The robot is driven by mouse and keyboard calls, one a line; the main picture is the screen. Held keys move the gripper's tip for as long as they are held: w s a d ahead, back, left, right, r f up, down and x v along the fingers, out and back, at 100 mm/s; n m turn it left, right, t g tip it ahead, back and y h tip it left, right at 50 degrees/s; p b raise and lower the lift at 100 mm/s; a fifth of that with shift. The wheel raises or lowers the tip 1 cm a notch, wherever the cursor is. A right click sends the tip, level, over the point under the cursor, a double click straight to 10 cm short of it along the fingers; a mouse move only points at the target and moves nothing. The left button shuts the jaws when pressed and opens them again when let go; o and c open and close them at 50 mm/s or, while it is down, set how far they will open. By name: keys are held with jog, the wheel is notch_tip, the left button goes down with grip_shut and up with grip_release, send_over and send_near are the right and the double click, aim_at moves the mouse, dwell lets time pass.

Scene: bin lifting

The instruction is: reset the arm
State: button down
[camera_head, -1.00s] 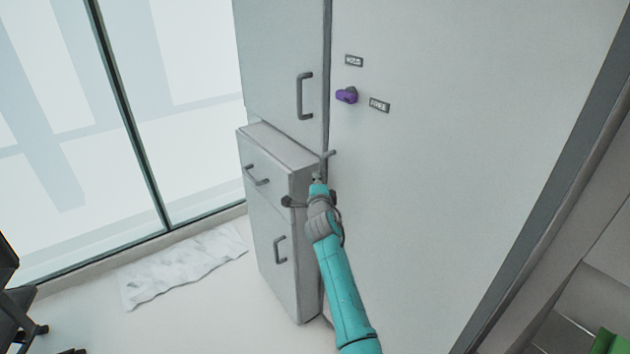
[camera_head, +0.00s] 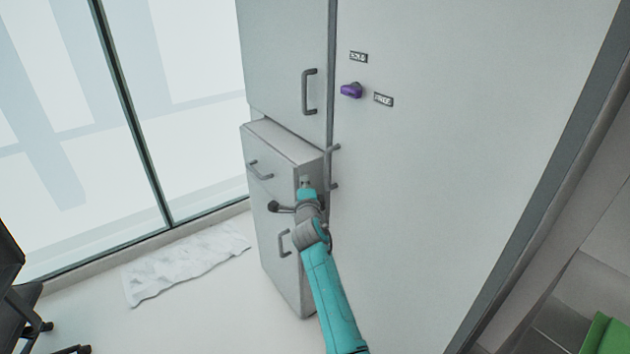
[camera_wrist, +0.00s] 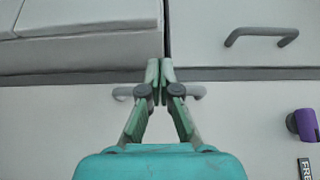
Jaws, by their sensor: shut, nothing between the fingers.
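My gripper (camera_wrist: 160,72) is shut and empty, its two fingertips together in the wrist view. In the head view my teal arm reaches up from the bottom, with the gripper's end near the side of the small grey cabinet (camera_head: 286,139). In the wrist view a grey handle on the wall panel passes behind the fingers, showing on both sides of them. I cannot tell whether the fingers touch it.
A tall grey cabinet door with a handle (camera_head: 309,92) stands behind. A purple knob (camera_head: 351,90) sits on the large panel (camera_head: 450,150) between two small labels. A white crumpled sheet (camera_head: 188,265) lies on the floor by the window. A dark chair is at left, a green object (camera_head: 608,335) at lower right.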

jog(key=s+a, duration=0.3)
jog(key=a, duration=0.2)
jog(key=s+d+f+n+g, duration=0.1)
jog(key=s+d+f+n, duration=0.3)
jog(key=s+f, duration=0.45)
jog(key=s+d+f+n+g, duration=0.1)
jog(key=s+d+f, duration=0.55)
jog(key=f, duration=0.35)
jog(key=s+d+f+n, duration=0.2)
jog(key=s+d+f, duration=0.2)
jog(key=s, duration=0.6)
jog(key=s+d+f+n, duration=0.2)
jog(key=s+d+f, duration=0.2)
jog(key=s, duration=0.6)
jog(key=s+d+r+n, duration=0.2)
jog(key=s+d, duration=0.1)
jog(key=s, duration=0.8)
jog(key=s+d+r+n, duration=0.1)
jog(key=s+d+n, duration=0.15)
jog(key=s, duration=0.85)
jog(key=s+d+r+n+g+h, duration=0.1)
jog(key=s+d+r+n, duration=0.2)
jog(key=s+r, duration=1)
jog(key=s, duration=0.3)
jog(key=shift+d+r+h, duration=0.3)
jog(key=shift+h, duration=0.1)
